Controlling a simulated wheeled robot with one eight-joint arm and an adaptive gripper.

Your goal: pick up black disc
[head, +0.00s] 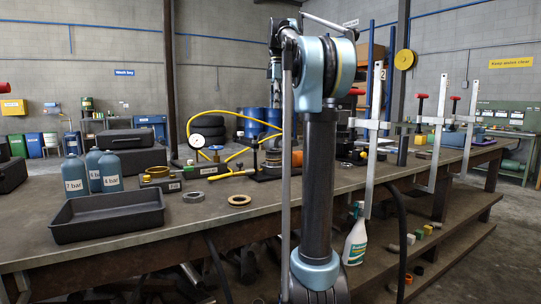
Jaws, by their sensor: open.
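No plainly black disc stands out on the workbench (110,204). My gripper (275,118) is small and partly hidden behind the arm, hanging over the far middle of the bench. It is open, with nothing visible in it.
An empty black tray (107,232) and several blue-grey bottles (110,172) stand at the left. A gauge (197,141) and a yellow hose (230,112) are at the back. Metal clamps (437,130) rise at the right. A spray bottle (355,240) stands on the lower shelf.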

